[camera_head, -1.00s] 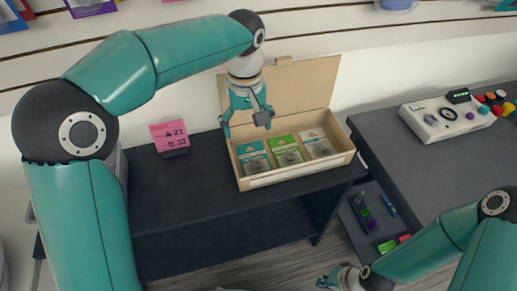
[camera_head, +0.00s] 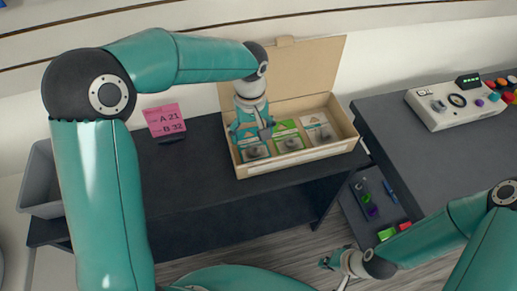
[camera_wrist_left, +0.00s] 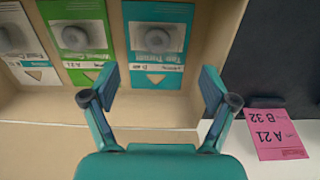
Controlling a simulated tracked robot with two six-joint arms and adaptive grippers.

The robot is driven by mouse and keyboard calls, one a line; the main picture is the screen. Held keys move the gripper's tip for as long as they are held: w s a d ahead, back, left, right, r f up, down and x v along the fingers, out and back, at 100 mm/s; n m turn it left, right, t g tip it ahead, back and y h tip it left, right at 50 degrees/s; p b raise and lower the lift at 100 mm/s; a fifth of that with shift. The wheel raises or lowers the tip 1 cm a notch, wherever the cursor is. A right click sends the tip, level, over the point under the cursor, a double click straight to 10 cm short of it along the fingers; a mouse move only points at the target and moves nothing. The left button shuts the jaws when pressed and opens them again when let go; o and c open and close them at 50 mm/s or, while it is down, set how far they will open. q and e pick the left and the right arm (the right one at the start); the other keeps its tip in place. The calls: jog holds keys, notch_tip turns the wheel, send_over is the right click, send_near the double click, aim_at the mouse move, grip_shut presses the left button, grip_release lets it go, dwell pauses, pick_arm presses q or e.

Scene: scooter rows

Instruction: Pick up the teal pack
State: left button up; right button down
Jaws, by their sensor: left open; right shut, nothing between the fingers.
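The teal pack (camera_head: 256,151) lies at the left end of an open cardboard box (camera_head: 296,160). It is flat, with a grey round part on it, and shows fully between my fingers in the left wrist view (camera_wrist_left: 158,40). My left gripper (camera_head: 251,136) is open, pointing down over the teal pack and partly hiding it in the head view. In the left wrist view its two fingers (camera_wrist_left: 158,88) stand apart on either side of the pack's label end. I cannot tell whether they touch it. My right gripper (camera_head: 332,263) is shut and empty at the lower right, away from the box.
A green pack (camera_head: 287,136) and a white pack (camera_head: 318,130) lie beside the teal one. The box's raised lid (camera_head: 300,70) stands behind. A pink sign (camera_head: 164,121) is left of the box. A control panel (camera_head: 457,102) stands on the right table.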

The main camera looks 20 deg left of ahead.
aim_at(254, 144)
pick_arm(q)
jog(key=f, duration=0.5)
jog(key=shift+d+f, duration=0.1)
jog(key=shift+d, duration=0.2)
jog(key=c, duration=1.3)
